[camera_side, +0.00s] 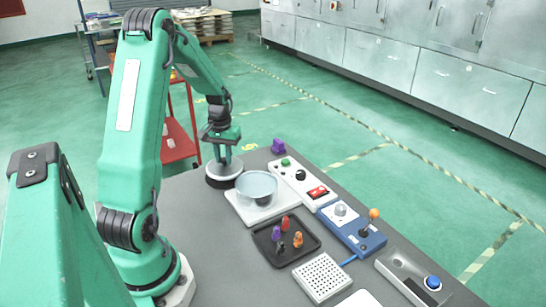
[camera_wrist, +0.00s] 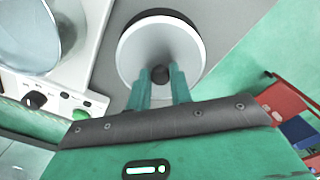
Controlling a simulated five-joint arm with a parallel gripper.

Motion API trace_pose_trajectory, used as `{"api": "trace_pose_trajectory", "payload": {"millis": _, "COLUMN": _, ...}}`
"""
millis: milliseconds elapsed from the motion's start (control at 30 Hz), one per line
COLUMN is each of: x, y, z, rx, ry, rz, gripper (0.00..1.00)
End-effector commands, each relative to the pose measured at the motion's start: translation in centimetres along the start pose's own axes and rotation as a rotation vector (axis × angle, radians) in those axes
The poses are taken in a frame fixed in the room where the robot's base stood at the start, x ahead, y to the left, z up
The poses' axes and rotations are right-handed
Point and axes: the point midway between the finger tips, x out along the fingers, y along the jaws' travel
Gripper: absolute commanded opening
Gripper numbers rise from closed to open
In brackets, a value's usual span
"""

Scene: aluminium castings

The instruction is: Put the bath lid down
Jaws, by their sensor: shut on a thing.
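The bath lid (camera_side: 224,170) is a pale round disc with a dark knob; it also shows in the wrist view (camera_wrist: 160,42). My gripper (camera_side: 222,157) is shut on the knob, with a finger on each side of it in the wrist view (camera_wrist: 160,78). The lid is level, low over the far end of the grey table, with a dark round edge under it. I cannot tell whether it rests on something. The bath (camera_side: 256,186) is a clear round bowl, uncovered, on a white base beside the lid; it also shows in the wrist view (camera_wrist: 30,35).
A black tray (camera_side: 262,243) holds several small coloured pieces. A white control box (camera_side: 303,178) with a red switch, a purple block (camera_side: 278,146), a blue joystick box (camera_side: 352,228) and a white perforated block (camera_side: 322,277) stand nearby. A red cart (camera_side: 179,140) is beyond the table.

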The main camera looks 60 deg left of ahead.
Motion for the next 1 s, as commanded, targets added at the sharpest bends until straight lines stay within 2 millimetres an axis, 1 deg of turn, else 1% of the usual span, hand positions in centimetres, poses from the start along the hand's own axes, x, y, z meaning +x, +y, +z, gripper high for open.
{"api": "trace_pose_trajectory", "payload": {"millis": 200, "x": 2.5, "y": 0.0, "z": 0.1, "rx": 0.0, "ry": -0.004, "rz": 0.0, "gripper": 0.0}}
{"api": "trace_pose_trajectory", "payload": {"millis": 300, "x": 3.2, "y": 0.0, "z": 0.1, "rx": 0.0, "ry": -0.002, "rz": 0.0, "gripper": 0.0}}
{"api": "trace_pose_trajectory", "payload": {"millis": 767, "x": 3.7, "y": 0.0, "z": 0.1, "rx": 0.0, "ry": -0.001, "rz": 0.0, "gripper": 0.0}}
{"api": "trace_pose_trajectory", "payload": {"millis": 800, "x": 3.7, "y": 0.0, "z": 0.1, "rx": 0.0, "ry": -0.001, "rz": 0.0, "gripper": 0.27}}
{"api": "trace_pose_trajectory", "payload": {"millis": 867, "x": 3.7, "y": 0.0, "z": 0.1, "rx": 0.0, "ry": -0.001, "rz": 0.0, "gripper": 0.39}}
{"api": "trace_pose_trajectory", "payload": {"millis": 900, "x": 3.7, "y": 0.0, "z": 0.1, "rx": 0.0, "ry": -0.001, "rz": 0.0, "gripper": 0.43}}
{"api": "trace_pose_trajectory", "payload": {"millis": 1000, "x": 3.7, "y": 0.0, "z": 0.1, "rx": 0.0, "ry": -0.001, "rz": 0.0, "gripper": 0.43}}
